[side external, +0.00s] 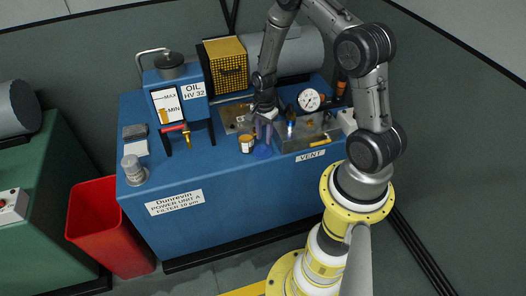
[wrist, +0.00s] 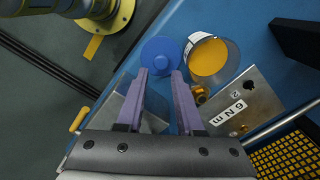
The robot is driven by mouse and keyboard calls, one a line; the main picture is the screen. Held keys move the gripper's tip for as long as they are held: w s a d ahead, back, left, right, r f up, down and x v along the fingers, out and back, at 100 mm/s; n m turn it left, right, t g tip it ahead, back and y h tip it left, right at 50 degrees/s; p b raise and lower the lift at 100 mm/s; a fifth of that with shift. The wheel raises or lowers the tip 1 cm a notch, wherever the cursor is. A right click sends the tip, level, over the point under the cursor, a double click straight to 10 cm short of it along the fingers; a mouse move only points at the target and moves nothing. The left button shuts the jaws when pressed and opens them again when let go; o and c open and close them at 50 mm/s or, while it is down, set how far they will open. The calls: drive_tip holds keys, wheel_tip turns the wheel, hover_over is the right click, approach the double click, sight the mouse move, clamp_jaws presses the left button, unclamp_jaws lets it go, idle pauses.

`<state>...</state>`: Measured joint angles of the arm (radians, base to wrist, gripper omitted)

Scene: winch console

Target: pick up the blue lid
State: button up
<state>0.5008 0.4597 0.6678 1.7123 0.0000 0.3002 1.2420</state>
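The blue lid (side external: 262,152) lies flat near the front edge of the blue power unit's top. In the wrist view the lid (wrist: 160,54) is a round disc with a small raised centre, just past my fingertips. My gripper (side external: 264,136) points down above it. In the wrist view my gripper (wrist: 161,76) is open, its two purple fingers apart with no lid held between them. The exact height of the fingertips over the lid cannot be told.
An open jar with orange contents (wrist: 208,58) stands right beside the lid; it also shows in the side view (side external: 246,144). A metal plate marked 6 N m (wrist: 240,103) is close by. A pressure gauge (side external: 309,99) and a metal tray (side external: 300,137) are to the right.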

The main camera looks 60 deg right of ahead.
sight(263, 147)
drive_tip(key=f, duration=0.5)
drive_tip(key=shift+w+a, duration=0.1)
drive_tip(key=shift+a, duration=0.15)
drive_tip(key=shift+c, duration=0.3)
clamp_jaws()
